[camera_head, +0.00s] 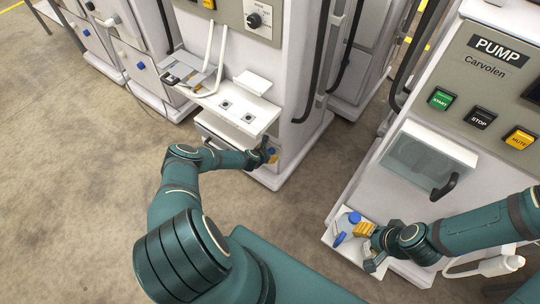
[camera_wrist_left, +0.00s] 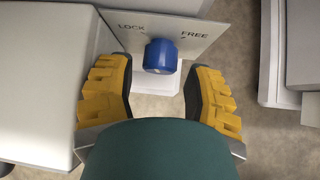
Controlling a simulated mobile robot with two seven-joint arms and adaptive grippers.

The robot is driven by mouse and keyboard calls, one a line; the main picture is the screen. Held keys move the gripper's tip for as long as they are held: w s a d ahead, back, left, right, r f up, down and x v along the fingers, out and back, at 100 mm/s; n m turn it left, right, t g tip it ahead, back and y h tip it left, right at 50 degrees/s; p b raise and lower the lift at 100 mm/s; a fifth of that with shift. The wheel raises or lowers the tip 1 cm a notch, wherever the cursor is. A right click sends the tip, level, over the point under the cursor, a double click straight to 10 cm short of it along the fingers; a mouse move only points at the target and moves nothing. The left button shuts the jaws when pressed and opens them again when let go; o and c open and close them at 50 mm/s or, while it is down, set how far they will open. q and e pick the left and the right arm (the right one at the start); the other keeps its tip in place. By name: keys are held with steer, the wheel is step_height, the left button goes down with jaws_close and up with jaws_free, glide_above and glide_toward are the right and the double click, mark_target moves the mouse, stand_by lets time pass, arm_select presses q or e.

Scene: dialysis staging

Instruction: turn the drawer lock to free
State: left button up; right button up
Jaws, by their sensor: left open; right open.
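The drawer lock is a blue knob (camera_wrist_left: 160,56) on a pale plate (camera_wrist_left: 200,22) marked LOCK on the left and FREE on the right. I cannot make out which mark the knob points to. My left gripper (camera_wrist_left: 158,78) is open, its yellow-padded fingers to either side and slightly below the knob in the left wrist view, with no clear contact. In the head view my left gripper (camera_head: 268,155) is at the low front of the middle machine, largely covering the knob. My right gripper (camera_head: 368,244) is open, low at the right.
A white shelf (camera_head: 232,108) juts out just above my left gripper. Open floor (camera_head: 90,200) lies left.

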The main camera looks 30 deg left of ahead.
arm_select(q)
steer(key=shift+b+x, duration=0.45)
steer(key=shift+x, duration=0.85)
steer(key=c, duration=0.9)
jaws_close()
steer(key=m+y, duration=0.2)
steer(key=y, duration=0.2)
steer(key=shift+d+t, duration=0.15)
steer(key=shift+t, duration=0.25)
steer(key=m+t+y, duration=0.1)
steer(key=m+y, duration=0.1)
steer(key=y, duration=0.2)
steer(key=shift+m, duration=0.4)
